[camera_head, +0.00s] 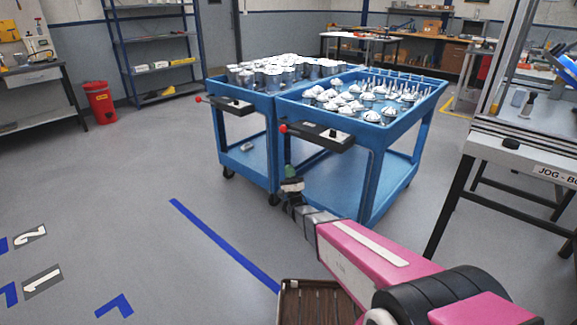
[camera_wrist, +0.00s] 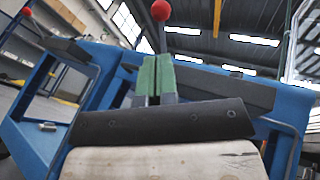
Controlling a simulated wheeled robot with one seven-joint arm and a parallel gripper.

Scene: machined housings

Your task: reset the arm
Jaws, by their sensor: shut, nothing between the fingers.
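My gripper (camera_head: 291,182) is at the end of my pink arm, in front of the blue carts in the head view. Its green fingertips are together with nothing between them. In the wrist view the gripper (camera_wrist: 156,76) shows its green fingers side by side, pointing up toward a red knob (camera_wrist: 161,10) on a cart handle. The gripper looks close to the near cart; I cannot tell if it touches.
The right blue cart (camera_head: 372,134) carries white-topped parts and upright pins. The left blue cart (camera_head: 243,137) carries metal cylinders. A workbench (camera_head: 535,160) stands at right. A red bin (camera_head: 100,103) and shelving are at the back left. Floor at left is clear.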

